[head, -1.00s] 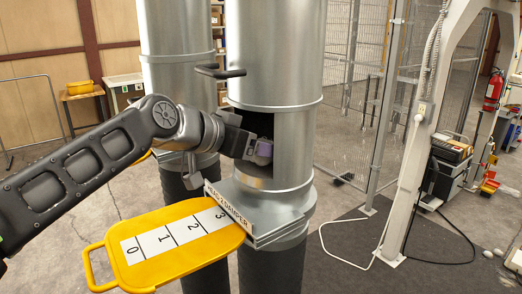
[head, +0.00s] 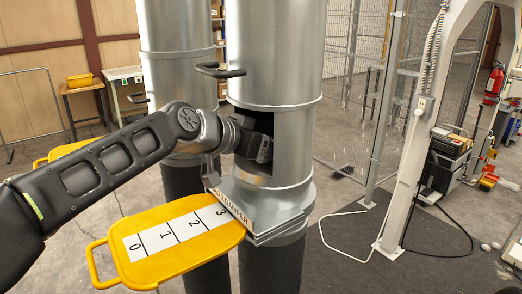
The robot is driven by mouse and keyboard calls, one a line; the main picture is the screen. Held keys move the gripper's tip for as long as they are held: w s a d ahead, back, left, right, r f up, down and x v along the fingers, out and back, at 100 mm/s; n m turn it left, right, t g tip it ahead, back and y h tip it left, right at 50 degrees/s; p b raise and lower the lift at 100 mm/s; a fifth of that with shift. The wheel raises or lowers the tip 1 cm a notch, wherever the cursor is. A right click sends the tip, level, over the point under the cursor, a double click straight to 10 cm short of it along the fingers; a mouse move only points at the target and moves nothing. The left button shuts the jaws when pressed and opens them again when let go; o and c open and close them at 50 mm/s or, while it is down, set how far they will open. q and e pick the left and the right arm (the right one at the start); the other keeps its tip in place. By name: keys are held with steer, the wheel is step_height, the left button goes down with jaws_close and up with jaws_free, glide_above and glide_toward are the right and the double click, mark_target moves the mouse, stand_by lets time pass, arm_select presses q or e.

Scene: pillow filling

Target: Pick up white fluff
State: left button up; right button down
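My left arm comes in from the left, and its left gripper (head: 262,148) is inside the dark opening in the side of the front metal pipe (head: 275,75). Its fingers are hidden in the opening, so I cannot tell whether they are open or shut. No white fluff shows; the inside of the pipe is dark. My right gripper is not in view.
A yellow damper plate (head: 105,255) marked 0 to 3 sticks out from the pipe below the opening. A handle (head: 220,70) juts from the pipe above. A second metal pipe (head: 172,60) stands behind. A white frame post (head: 412,150) stands at right.

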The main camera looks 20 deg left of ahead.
arm_select(q)
steer(key=c, duration=1.3)
steer(key=shift+r+b, duration=0.15)
steer(key=shift+b, duration=0.2)
steer(key=shift+s+a+r, duration=0.1)
steer(key=shift+s, duration=0.05)
steer(key=shift+s+a+r+b, duration=0.1)
steer(key=shift+s+a+b, duration=1.1)
steer(key=shift+s, duration=1.4)
steer(key=shift+s+a+f+b, duration=0.1)
steer(key=shift+s+a+b, duration=0.65)
steer(key=shift+s+a, duration=1.35)
steer(key=shift+s+a+r+b, duration=0.1)
steer(key=shift+s+a+b, duration=0.8)
steer(key=shift+s, duration=2.2)
